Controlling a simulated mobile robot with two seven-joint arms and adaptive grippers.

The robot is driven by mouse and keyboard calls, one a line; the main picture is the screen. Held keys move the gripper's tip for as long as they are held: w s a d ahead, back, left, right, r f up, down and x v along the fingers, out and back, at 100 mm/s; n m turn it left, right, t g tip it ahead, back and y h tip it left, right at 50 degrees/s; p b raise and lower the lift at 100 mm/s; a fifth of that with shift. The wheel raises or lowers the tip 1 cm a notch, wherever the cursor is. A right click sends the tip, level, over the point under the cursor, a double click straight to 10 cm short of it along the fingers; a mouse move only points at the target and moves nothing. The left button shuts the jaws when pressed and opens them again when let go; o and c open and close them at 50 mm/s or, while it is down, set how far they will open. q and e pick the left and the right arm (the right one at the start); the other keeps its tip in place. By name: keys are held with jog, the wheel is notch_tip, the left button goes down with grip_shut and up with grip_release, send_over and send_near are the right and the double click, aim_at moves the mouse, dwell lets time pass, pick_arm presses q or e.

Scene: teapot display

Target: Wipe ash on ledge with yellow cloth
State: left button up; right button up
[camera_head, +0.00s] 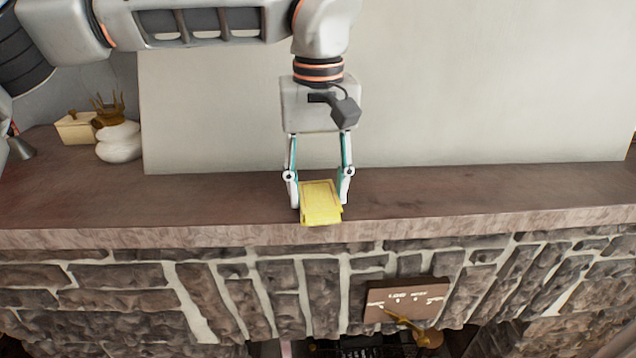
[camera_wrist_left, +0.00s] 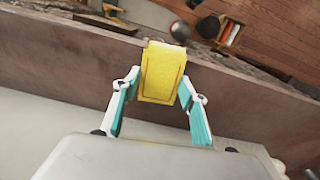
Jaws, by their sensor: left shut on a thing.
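The yellow cloth (camera_head: 320,203) is a folded pad between the fingers of my left gripper (camera_head: 320,196), which is shut on it. The gripper points down over the wooden ledge (camera_head: 450,195), and the cloth is at the ledge's front edge. In the left wrist view the cloth (camera_wrist_left: 162,75) sits between the two fingertips of my left gripper (camera_wrist_left: 160,90), across the ledge (camera_wrist_left: 60,55). I cannot tell whether the cloth touches the wood. No ash can be made out in either view. My right gripper is not in view.
A white vase (camera_head: 118,142) and a cream box (camera_head: 76,127) stand on the ledge at the left. A pale panel (camera_head: 480,90) rises behind it. Below is a stone wall (camera_head: 240,300) with a brown sign (camera_head: 405,296). The ledge right of the gripper is clear.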

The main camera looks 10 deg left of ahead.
pick_arm(q)
jog(key=shift+s+f, duration=0.2)
jog(key=shift+f, duration=0.05)
jog(key=shift+w+r, duration=0.2)
jog(key=shift+r, duration=3)
jog(key=shift+r, duration=0.1)
notch_tip(320, 180, up, 3)
jog(key=shift+f, duration=0.1)
